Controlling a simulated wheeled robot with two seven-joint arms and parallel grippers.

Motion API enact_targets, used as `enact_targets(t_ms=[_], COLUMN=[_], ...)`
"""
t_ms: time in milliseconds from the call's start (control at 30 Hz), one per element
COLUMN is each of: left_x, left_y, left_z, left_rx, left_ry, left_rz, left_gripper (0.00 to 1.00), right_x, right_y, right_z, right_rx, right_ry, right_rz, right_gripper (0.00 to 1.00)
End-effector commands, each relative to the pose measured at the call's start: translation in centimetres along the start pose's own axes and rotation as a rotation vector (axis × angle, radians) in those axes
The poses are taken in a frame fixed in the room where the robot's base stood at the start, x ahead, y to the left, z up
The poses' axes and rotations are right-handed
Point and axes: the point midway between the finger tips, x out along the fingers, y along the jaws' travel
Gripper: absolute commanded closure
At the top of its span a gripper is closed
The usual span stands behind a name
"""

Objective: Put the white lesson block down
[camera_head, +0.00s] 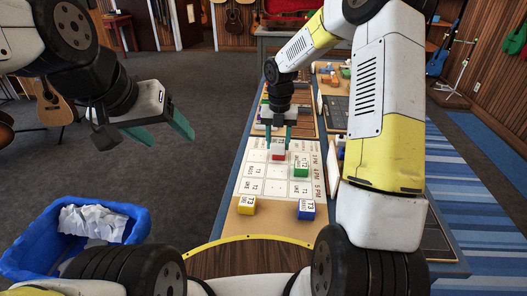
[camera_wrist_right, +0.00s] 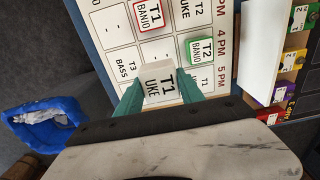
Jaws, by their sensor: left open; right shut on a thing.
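The white lesson block (camera_wrist_right: 160,84), marked T1 UKE, is between the teal fingers of my right gripper (camera_wrist_right: 158,92) in the right wrist view. In the head view my right gripper (camera_head: 279,139) is over the far part of the white schedule board (camera_head: 251,186); the white block is hard to make out there. The board's printed cells also show in the wrist view (camera_wrist_right: 124,61). A red block (camera_head: 277,156) and a green block (camera_head: 300,170) sit on the board. My left gripper (camera_head: 166,131) is open and empty, left of the table over the floor.
A yellow block (camera_head: 246,205) and a blue block (camera_head: 306,210) stand near the board's front edge. A blue bin (camera_head: 28,243) with crumpled paper is at the lower left. Coloured blocks sit in a rack (camera_wrist_right: 293,60) right of the board in the wrist view.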

Motion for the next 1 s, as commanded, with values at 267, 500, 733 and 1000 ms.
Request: enact_targets(t_ms=[267, 500, 733, 1000], left_x=[0.0, 0.0, 0.0, 0.0], left_y=[0.0, 0.0, 0.0, 0.0], left_z=[0.0, 0.0, 0.0, 0.0], left_rx=[0.0, 0.0, 0.0, 0.0], left_ry=[0.0, 0.0, 0.0, 0.0], left_rz=[0.0, 0.0, 0.0, 0.0], left_gripper=[0.34, 0.34, 0.34, 0.34], right_x=[4.2, 6.5, 9.5, 9.9], right_y=[-0.6, -0.6, -0.6, -0.6], right_z=[0.3, 0.4, 0.3, 0.4], right_rx=[-0.004, -0.003, -0.003, -0.002], right_ry=[0.005, 0.002, 0.003, 0.001], right_rz=[-0.001, -0.001, -0.001, 0.0], right_gripper=[0.96, 0.96, 0.96, 0.96])
